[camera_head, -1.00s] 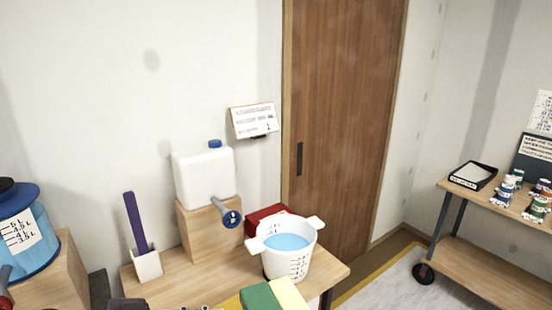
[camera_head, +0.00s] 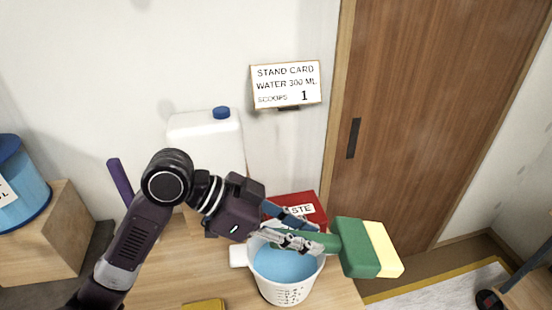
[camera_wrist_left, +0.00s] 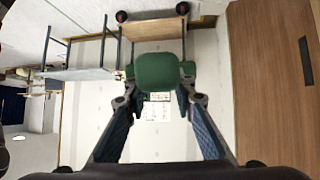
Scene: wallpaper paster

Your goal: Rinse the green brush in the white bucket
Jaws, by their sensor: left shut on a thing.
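The green brush (camera_head: 357,247) has a green block head with a pale yellow pad on its right side. My left gripper (camera_head: 305,240) is shut on its green handle and holds it above the bucket. The brush head is out past the bucket's right rim, in the air and not in the water. The white bucket (camera_head: 287,292) stands on the table with blue water (camera_head: 285,263) inside; my gripper hides part of its far rim. In the left wrist view the green brush head (camera_wrist_left: 158,72) shows between the two fingers. My right gripper is not in view.
A white jug (camera_head: 205,130) with a blue cap stands behind my left arm. A red paste box (camera_head: 308,205) sits behind the bucket. A stand card (camera_head: 286,85) is on the wall. A blue container (camera_head: 20,190) stands at left. The wooden table (camera_head: 165,270) has bare room left of the bucket.

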